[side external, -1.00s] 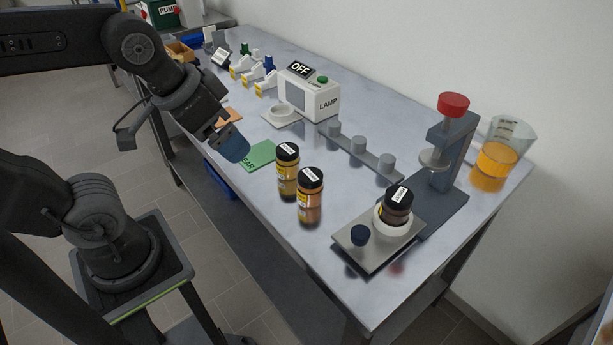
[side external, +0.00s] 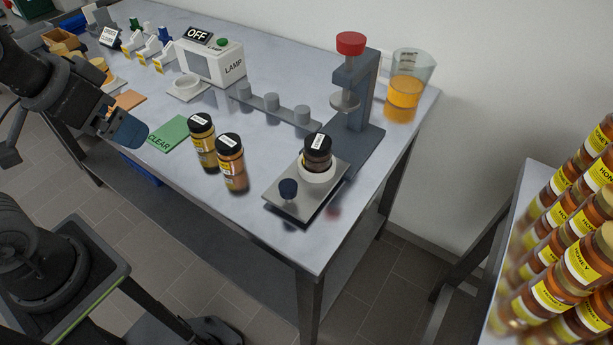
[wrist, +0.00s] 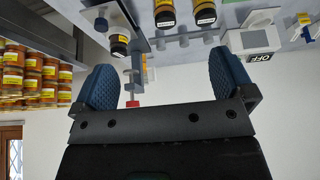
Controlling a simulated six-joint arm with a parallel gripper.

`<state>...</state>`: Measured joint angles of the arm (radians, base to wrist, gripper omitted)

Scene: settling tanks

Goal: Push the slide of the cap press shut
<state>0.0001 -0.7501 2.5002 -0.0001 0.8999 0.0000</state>
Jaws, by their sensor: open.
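The cap press (side external: 366,95) is a grey stand with a red-topped plunger at the back right of the bench in the side view. Its slide (side external: 309,203), a light plate with a dark blue knob (side external: 288,189), is drawn out toward the front edge. A dark-capped jar (side external: 317,153) stands in the slide's white ring, in front of the plunger, not under it. My gripper (side external: 128,131) is open and empty, left of the press beside the green mat. In the wrist view, its blue fingers (wrist: 168,80) are spread apart, with the press's red top (wrist: 132,103) beyond them.
Two dark-capped jars (side external: 203,145) (side external: 231,165) stand between my gripper and the slide. A grey bar with several pegs (side external: 272,104) lies behind them. A lamp box (side external: 211,61) reads OFF. A beaker (side external: 408,80) stands behind the press. Honey jars (side external: 575,255) fill a right-hand table.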

